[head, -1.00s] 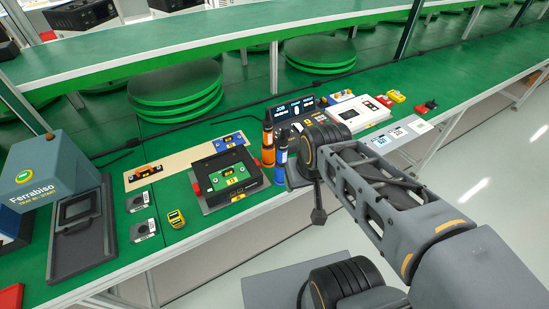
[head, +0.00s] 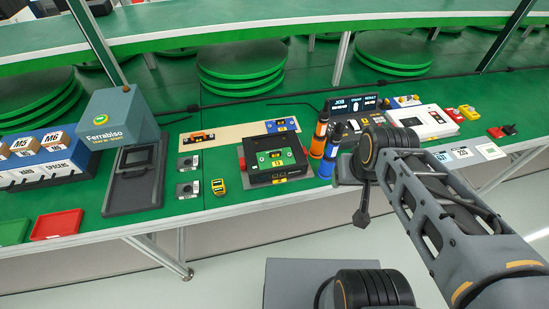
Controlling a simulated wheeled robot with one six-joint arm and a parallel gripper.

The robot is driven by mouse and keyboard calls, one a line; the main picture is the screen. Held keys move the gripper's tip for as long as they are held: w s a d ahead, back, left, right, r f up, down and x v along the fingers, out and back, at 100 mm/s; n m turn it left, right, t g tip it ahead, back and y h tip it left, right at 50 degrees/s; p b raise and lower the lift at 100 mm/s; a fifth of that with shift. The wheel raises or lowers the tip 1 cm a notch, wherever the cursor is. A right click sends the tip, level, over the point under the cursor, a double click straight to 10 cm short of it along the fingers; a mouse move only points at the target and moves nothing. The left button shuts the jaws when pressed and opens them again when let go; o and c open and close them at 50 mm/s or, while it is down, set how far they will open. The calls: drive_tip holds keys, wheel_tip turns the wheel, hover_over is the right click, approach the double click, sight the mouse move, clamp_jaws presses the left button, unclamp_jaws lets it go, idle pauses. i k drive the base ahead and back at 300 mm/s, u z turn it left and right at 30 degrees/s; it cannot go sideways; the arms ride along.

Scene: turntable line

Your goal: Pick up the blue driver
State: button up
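The blue driver (head: 330,155) stands upright on the green bench, with a dark upper part and a blue lower part. An orange driver (head: 319,136) stands close beside it on the left. My arm comes in from the lower right, and its dark joint is just right of the blue driver in the picture. A dark end piece hangs below this joint and seems to be my gripper (head: 362,216). Its fingers are too small and dark to tell open from shut. I see no driver held there.
A black fixture with a green board (head: 272,160) sits left of the drivers. A display (head: 352,104) stands behind them, and a white case (head: 424,121) lies to the right. A press (head: 119,126), bins (head: 56,224) and a yellow meter (head: 218,187) are farther left.

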sight(331, 156)
drive_tip(key=u, duration=2.15)
drive_tip(key=k, duration=0.6)
drive_tip(key=z, duration=0.3)
